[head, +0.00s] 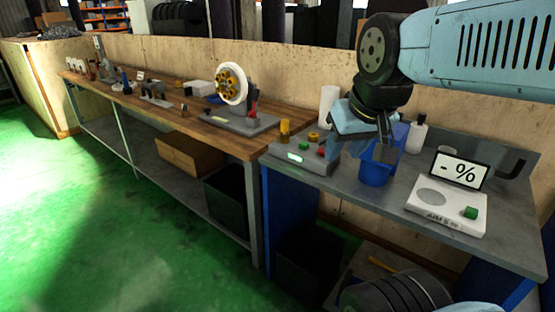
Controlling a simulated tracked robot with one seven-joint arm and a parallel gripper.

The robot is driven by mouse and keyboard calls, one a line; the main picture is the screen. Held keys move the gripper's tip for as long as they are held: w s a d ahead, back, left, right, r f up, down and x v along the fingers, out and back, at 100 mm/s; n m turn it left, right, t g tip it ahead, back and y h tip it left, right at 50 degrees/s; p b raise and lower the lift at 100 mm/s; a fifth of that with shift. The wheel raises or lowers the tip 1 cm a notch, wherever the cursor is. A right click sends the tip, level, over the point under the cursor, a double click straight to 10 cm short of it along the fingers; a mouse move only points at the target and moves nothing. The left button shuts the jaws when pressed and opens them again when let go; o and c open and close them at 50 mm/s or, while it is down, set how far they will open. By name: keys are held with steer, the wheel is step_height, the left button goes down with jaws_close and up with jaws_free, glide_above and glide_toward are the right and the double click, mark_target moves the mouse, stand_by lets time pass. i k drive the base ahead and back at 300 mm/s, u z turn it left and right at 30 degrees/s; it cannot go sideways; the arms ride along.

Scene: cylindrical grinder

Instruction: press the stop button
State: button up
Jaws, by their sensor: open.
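A low grey control box (300,163) sits at the left end of the grey bench. On it are a lit green display (295,157), a small red button (320,152), a small green button (303,147) and yellow parts. I see no readable label saying stop; the red one looks most like a stop button. My gripper (384,153) hangs pointing down in front of a blue bin (376,172), to the right of the box and apart from the red button. Its fingers are dark and small here; nothing shows between them. My wrist hides part of the bench behind.
A white roll (327,106) and a small bottle (417,136) stand behind. A wheel fixture (232,84) is on the wooden bench at left.

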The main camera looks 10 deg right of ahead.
mark_target(320, 151)
steer(key=u, duration=0.05)
steer(key=k, duration=0.85)
steer(key=z, duration=0.25)
steer(key=i, duration=0.45)
steer(key=u, duration=0.1)
